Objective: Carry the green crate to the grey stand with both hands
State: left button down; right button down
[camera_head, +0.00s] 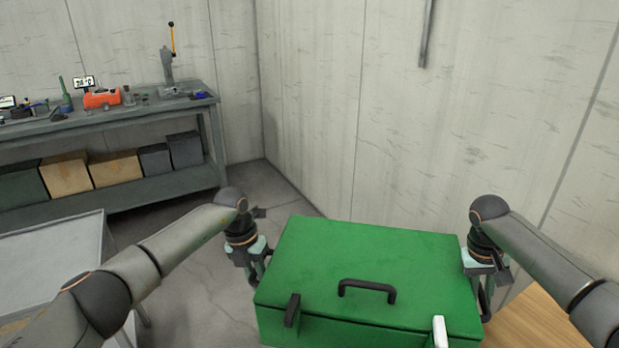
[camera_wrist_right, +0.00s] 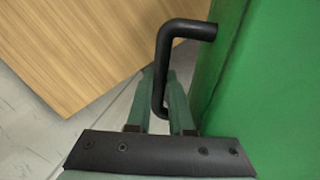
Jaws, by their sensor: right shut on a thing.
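The green crate (camera_head: 372,266) is in front of me in the head view, lid closed, with a black handle on top and a dark and a white latch at its near edge. My right gripper (camera_head: 482,283) is at its right side; the right wrist view shows the fingers (camera_wrist_right: 160,108) shut on the black side handle (camera_wrist_right: 163,65). My left gripper (camera_head: 256,268) is at the crate's left side; its fingertips are partly hidden and its grip is unclear. The grey stand (camera_head: 60,262) is at the lower left, apart from the crate. The crate's underside is hidden.
A wooden surface (camera_head: 535,318) lies at the lower right, beside the crate. A grey workbench (camera_head: 110,122) with tools and boxes stands along the back left wall. Bare floor (camera_head: 195,265) shows between the stand and the crate. A wall rises behind the crate.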

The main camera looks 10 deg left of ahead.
aim_at(32, 262)
jog(key=u, duration=1.3)
jog(key=i+j+u, duration=0.1)
jog(key=i+j, duration=1.8)
jog(key=i+l, duration=0.05)
